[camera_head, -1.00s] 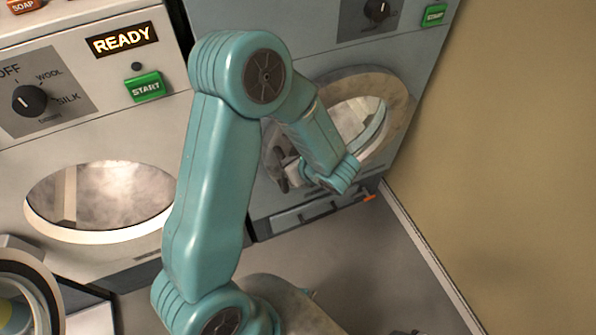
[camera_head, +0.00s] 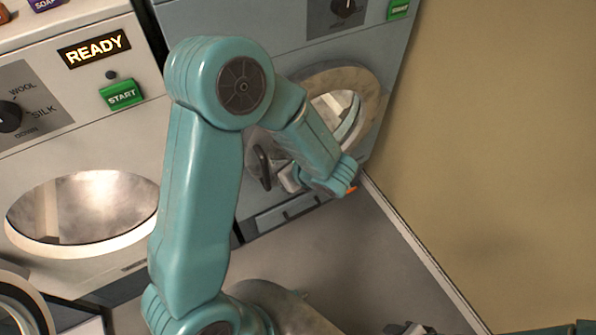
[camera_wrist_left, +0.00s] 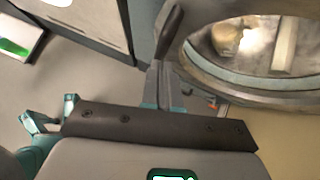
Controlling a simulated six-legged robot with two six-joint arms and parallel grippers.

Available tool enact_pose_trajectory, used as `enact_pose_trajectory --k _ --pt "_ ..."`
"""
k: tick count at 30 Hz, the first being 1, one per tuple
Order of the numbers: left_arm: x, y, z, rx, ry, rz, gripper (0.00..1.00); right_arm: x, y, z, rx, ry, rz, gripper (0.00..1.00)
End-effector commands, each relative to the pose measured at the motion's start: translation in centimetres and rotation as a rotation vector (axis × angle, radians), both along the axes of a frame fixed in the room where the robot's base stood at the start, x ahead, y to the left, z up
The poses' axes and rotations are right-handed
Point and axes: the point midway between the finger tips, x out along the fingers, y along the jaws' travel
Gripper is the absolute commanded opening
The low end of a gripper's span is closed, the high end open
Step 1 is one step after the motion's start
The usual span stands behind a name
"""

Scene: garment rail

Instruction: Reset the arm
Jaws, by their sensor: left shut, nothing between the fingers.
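My left arm comes up from the bottom of the head view, bends at the top and reaches down to the right. My left gripper (camera_head: 264,167) is in front of the grey machine (camera_head: 290,110), near its round door (camera_head: 366,100). The gripper is partly hidden by my own wrist in the head view. My right gripper (camera_head: 405,328) shows only as a small grey part at the bottom edge, and its fingers cannot be made out.
A white machine (camera_head: 70,150) with a lit READY sign (camera_head: 94,47), a green START button (camera_head: 121,95) and a round window (camera_head: 85,208) stands on the left. A beige wall (camera_head: 500,150) closes the right side. Grey floor (camera_head: 340,250) is clear between the grey machine and wall.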

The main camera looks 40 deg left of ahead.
Motion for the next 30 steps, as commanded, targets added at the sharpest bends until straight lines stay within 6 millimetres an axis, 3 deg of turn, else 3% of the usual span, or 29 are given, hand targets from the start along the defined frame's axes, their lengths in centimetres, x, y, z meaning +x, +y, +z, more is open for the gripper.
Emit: enact_pose_trajectory --k 12,22,26,30 --pt "-0.9 -5.0 5.1 -0.002 -0.003 -0.002 0.00 0.0 0.0 0.5 0.000 0.000 0.000 0.48" --pt "-1.2 -5.7 5.5 -0.004 0.001 0.002 0.00 0.0 0.0 0.5 0.000 0.000 0.000 0.48" --pt "-2.5 -6.5 3.0 -0.091 0.037 0.056 0.00 0.0 0.0 0.5 0.000 0.000 0.000 0.48" --pt "-7.4 -10.3 -4.0 -0.382 0.120 0.303 0.00 0.0 0.0 0.6 0.000 0.000 0.000 0.48"
